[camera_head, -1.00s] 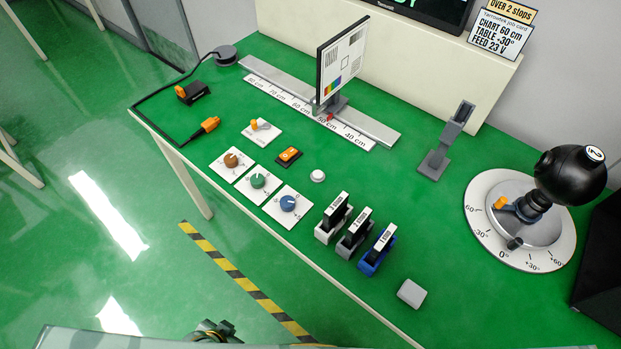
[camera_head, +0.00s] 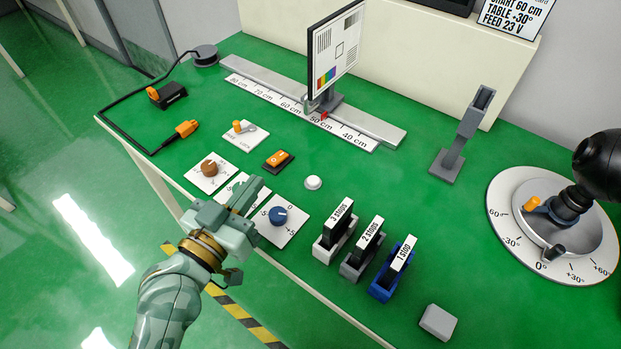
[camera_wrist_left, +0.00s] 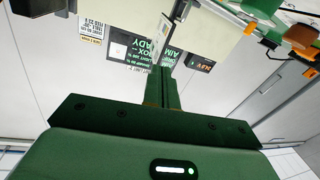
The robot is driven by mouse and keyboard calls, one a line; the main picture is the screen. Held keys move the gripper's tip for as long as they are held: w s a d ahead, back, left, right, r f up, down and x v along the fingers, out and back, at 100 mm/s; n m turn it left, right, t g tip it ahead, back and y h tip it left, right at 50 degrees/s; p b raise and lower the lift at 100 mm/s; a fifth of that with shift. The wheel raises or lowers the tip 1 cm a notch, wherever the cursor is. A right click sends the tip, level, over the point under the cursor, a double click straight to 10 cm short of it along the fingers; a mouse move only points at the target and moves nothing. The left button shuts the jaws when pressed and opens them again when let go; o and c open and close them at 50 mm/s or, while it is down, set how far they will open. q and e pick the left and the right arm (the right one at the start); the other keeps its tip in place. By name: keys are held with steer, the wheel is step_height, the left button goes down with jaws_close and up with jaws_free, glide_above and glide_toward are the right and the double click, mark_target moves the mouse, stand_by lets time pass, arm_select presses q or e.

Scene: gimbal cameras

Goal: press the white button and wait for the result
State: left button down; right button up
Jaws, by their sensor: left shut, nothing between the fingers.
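The white button (camera_head: 313,183), a small round dome, sits on the green bench right of the orange rocker switch (camera_head: 278,160). My left gripper (camera_head: 252,190) is shut and empty. In the head view it is over the row of dial plates, left of the button and apart from it, and hides most of the middle dial. In the left wrist view my shut fingers (camera_wrist_left: 160,86) point toward a dark screen with green text (camera_wrist_left: 150,48), partly hidden by them. The button is not visible there. My right gripper is not in view.
A blue dial (camera_head: 279,215) and brown dial (camera_head: 209,168) flank my gripper. Filter holders (camera_head: 337,233) labelled in stops stand to the right. Behind are a chart (camera_head: 338,50) on a centimetre rail and a grey stand (camera_head: 462,140). A turntable (camera_head: 500,205) is far right.

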arm_select(q)
steer(key=w+a+r+n+t+y, duration=0.2)
steer(key=w+a+r+n+y, duration=0.35)
steer(key=n, duration=0.55)
steer(key=w+a+r+n+t+y, duration=0.3)
steer(key=r+n+y, duration=0.4)
steer(key=n, duration=0.4)
steer(key=w+d+f+n+g+h, duration=0.4)
steer(key=w+d+f+n+g, duration=0.1)
steer(key=d+f+g, duration=0.45)
steer(key=s+d+f+m+g+h, duration=0.1)
steer(key=s+d+m+g+h, duration=0.1)
steer(key=d, duration=0.6)
steer(key=s+g+h, duration=0.1)
steer(key=g+h, duration=0.1)
steer(key=h, duration=0.1)
steer(key=shift+s+d+f+m+b, duration=0.2)
steer(key=shift+s+d+m+b, duration=0.05)
steer(key=shift+d+m+b, duration=0.1)
steer(key=shift+f+h, duration=0.1)
steer(key=shift+h, duration=0.15)
